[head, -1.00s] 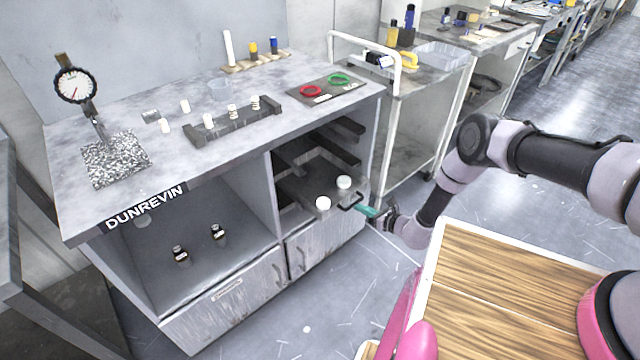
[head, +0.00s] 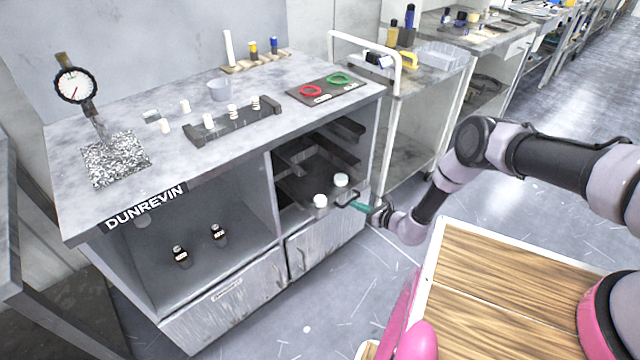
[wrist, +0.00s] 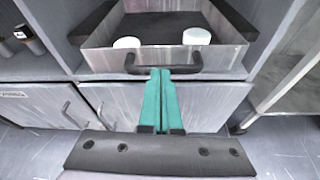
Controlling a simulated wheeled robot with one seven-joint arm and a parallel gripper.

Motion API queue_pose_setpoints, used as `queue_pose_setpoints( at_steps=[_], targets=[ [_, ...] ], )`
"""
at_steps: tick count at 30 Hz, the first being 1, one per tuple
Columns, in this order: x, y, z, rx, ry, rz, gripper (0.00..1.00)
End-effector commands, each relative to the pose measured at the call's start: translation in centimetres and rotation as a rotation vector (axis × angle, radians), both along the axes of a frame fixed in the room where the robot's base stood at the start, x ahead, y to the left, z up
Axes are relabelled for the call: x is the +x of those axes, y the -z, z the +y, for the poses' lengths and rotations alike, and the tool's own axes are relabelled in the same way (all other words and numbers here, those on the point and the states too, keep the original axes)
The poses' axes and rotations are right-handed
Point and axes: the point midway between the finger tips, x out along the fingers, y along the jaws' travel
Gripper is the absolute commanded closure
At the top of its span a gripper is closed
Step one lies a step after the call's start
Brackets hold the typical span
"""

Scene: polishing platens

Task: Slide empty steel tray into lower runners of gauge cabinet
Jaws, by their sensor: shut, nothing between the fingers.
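The steel tray (wrist: 222,60) is partly inside the right bay of the grey gauge cabinet (head: 330,238), below empty runners (head: 340,152), its front end near the opening. It is not empty: two white round pieces, one on the left (wrist: 127,43) and one on the right (wrist: 196,36), are at its front. A dark handle (wrist: 163,68) is on its front wall. My gripper (wrist: 161,76) has its green fingers shut together, with nothing between them. Their tips are at the handle; contact is unclear. The tray's rear is hidden in the bay.
The cabinet top holds a dial gauge (head: 75,87), a dark rack (head: 235,122) and a plate with red and green rings (head: 326,91). Dark bottles (head: 181,256) stand in the left bay. A cart (head: 415,110) stands close to the right.

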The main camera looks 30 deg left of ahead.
Motion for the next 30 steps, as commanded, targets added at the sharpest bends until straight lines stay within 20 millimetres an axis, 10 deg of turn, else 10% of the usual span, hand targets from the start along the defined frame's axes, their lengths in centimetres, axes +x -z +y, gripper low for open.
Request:
queue_pose_setpoints(
  at_steps=[30],
  targets=[
    [1.1, 0.0, 2.9, 0.000, 0.000, 0.001, 1.00]
  ],
)
